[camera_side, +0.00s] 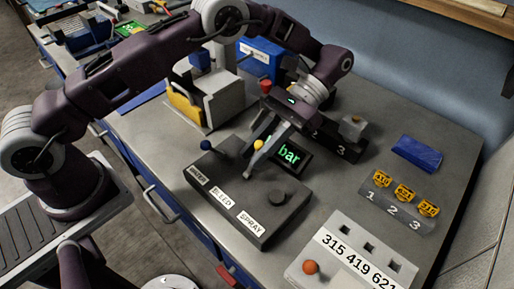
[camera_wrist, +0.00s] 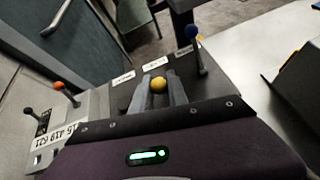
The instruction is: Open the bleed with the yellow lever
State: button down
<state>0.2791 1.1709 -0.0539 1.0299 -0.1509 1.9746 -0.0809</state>
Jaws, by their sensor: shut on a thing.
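The dark control box (camera_side: 240,203) has label plates, one reading BLEED (camera_side: 222,198) and one reading SPRAY (camera_side: 251,223). The yellow lever's round knob (camera_side: 258,144) shows at the tips of my gripper (camera_side: 263,142). In the wrist view, the yellow knob (camera_wrist: 159,85) sits between the two grey fingers of my gripper (camera_wrist: 161,88), which are shut on it. The lever's stem is mostly hidden. A blue-knobbed lever (camera_side: 205,145) stands beside it on the same box; it also shows in the wrist view (camera_wrist: 192,32).
A green-lit display (camera_side: 289,153) reading "bar" stands right behind the box. A black knob (camera_side: 277,197) is on the box. A pale panel (camera_side: 345,262) with an orange knob (camera_side: 310,267) is at the front right. Bare bench lies between the panel and the box.

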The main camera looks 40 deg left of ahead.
jog(key=c, duration=1.3)
grip_release()
jog(key=shift+c, duration=0.2)
